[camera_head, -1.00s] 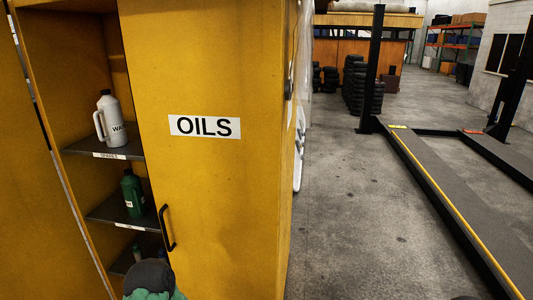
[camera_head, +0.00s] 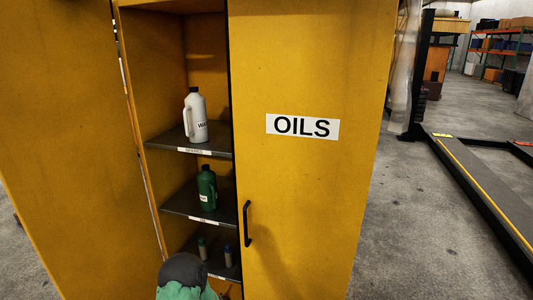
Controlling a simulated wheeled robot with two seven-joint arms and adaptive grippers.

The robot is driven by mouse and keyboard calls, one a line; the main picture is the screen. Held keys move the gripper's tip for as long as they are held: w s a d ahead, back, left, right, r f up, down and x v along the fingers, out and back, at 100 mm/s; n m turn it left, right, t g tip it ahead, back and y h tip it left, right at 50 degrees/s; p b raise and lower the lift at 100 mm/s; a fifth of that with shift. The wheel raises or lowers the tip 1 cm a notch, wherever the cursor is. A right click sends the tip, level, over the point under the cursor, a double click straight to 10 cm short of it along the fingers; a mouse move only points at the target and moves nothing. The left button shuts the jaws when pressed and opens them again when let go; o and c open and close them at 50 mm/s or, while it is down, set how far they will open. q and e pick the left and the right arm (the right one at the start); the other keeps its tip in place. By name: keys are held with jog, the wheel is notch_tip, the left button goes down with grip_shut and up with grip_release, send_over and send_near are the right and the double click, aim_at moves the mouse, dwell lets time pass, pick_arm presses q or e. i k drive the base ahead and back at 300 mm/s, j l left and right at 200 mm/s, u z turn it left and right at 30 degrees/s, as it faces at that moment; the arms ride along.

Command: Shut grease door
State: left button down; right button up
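A yellow cabinet stands in front of me with its left half open. The left door (camera_head: 65,130) is swung wide open to the left, its plain yellow face toward me. No grease label shows on it, and I see no handle on this face. The right door (camera_head: 310,200), labelled OILS, looks shut and has a black bar handle (camera_head: 247,223) near its left edge.
Inside the open half, shelves hold a white jug (camera_head: 195,115), a green bottle (camera_head: 207,188) and small bottles (camera_head: 228,255). Grey floor (camera_head: 420,230) is clear at right, before a vehicle lift ramp (camera_head: 485,195). Some floor shows at lower left.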

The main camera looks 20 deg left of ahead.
aim_at(71, 172)
jog(key=k+j, duration=0.1)
jog(key=j, duration=0.4)
jog(key=j+z, duration=0.1)
jog(key=j, duration=0.4)
jog(key=k+j, duration=0.15)
jog(key=j, duration=0.3)
jog(key=k+j+z, duration=0.1)
jog(key=j, duration=0.4)
jog(key=k+j, duration=0.1)
jog(key=j, duration=0.4)
jog(key=k+j+z, duration=0.1)
jog(key=j, duration=0.35)
jog(key=j+z, duration=0.15)
jog(key=j, duration=2.25)
